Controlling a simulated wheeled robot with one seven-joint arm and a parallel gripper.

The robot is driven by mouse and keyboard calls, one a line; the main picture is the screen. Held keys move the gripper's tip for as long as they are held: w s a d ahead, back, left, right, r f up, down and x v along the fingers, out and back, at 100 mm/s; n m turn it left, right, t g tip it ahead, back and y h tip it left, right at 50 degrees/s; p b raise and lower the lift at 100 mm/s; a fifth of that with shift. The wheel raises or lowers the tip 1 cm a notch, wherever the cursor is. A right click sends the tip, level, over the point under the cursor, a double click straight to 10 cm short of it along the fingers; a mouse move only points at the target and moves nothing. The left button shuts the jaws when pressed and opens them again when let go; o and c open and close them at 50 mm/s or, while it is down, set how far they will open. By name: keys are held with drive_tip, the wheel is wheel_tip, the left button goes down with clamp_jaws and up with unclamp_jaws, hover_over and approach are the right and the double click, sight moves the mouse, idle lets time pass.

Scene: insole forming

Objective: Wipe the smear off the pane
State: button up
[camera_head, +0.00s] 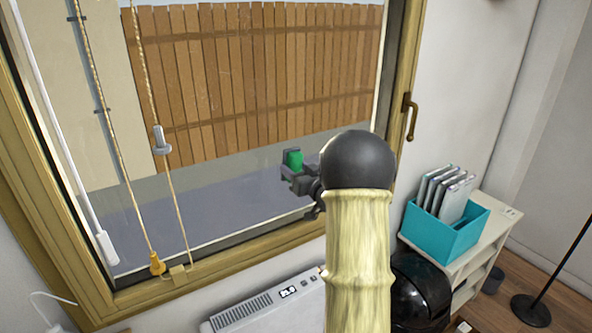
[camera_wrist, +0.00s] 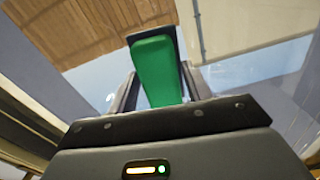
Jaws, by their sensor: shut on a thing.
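My gripper (camera_head: 292,170) is in front of the lower right part of the window pane (camera_head: 225,205). It is shut on a green block (camera_head: 294,158), which looks like a sponge or wiping pad. In the wrist view, the green block (camera_wrist: 157,72) sits between the two dark fingers of my gripper (camera_wrist: 160,95), its far end toward the glass. I cannot tell whether the block touches the pane. No smear stands out clearly in the head view. A small pale mark (camera_wrist: 110,97) shows left of the fingers in the wrist view, but I cannot tell what it is.
Cords with a grey cleat (camera_head: 161,139) and a yellow toggle (camera_head: 156,263) hang at the left. A window handle (camera_head: 411,116) is at the right. Below stand a white heater (camera_head: 262,303) and a teal file box (camera_head: 443,232) on a shelf.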

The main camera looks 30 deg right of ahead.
sight(267, 170)
drive_tip(key=shift+d, duration=0.1)
drive_tip(key=a+b, duration=0.2)
drive_tip(key=a, duration=0.2)
drive_tip(key=shift+a, duration=0.1)
idle(0.5)
drive_tip(key=shift+a+f, duration=0.1)
drive_tip(key=shift+a, duration=0.2)
drive_tip(key=shift+s+a+b, duration=0.1)
drive_tip(key=shift+a+b, duration=0.75)
drive_tip(key=shift+a, duration=0.55)
